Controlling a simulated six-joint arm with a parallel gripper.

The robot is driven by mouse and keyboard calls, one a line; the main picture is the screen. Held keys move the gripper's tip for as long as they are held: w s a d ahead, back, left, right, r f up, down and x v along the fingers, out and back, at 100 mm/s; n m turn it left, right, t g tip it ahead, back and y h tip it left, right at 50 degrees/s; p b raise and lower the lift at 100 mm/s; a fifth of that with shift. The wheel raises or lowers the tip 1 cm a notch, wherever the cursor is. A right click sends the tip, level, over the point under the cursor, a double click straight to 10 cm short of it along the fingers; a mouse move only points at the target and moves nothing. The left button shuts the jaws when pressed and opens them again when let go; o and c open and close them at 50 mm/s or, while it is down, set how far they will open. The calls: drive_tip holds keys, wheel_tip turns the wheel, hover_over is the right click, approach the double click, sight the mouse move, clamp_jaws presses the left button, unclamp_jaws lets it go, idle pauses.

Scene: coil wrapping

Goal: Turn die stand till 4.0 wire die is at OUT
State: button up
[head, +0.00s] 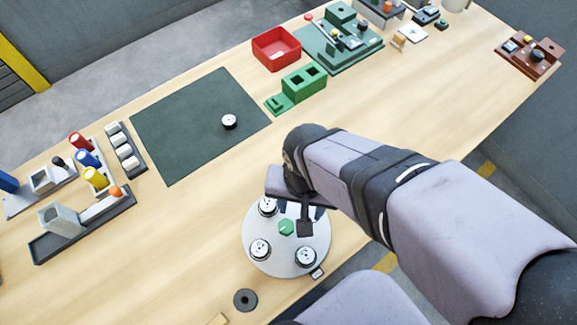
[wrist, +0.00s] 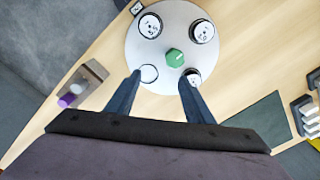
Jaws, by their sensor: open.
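The die stand (head: 287,268) is a round, pale grey disc with a green hexagonal knob (head: 286,227) at its middle; the knob also shows in the wrist view (wrist: 174,58). A small dark-edged tag (head: 317,272) lies beside the lower right die. My gripper (head: 294,213) is open and empty over the stand's edge, apart from the knob.
Another white die (head: 229,121) lies on the dark green mat (head: 185,130). A black ring (head: 245,300) lies near the stand. A red bin (head: 276,49) and green block (head: 303,84) stand beyond. Coloured spools and fixtures fill the left.

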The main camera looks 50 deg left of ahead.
sight(286, 226)
drive_tip(key=s, duration=0.3)
drive_tip(key=shift+s+a+r+n, duration=0.1)
drive_tip(key=shift+s+a+n, duration=0.15)
drive_tip(key=shift+a+n, duration=0.05)
drive_tip(key=shift+f+p, duration=0.9)
drive_tip(key=shift+f, duration=2.75)
clamp_jaws()
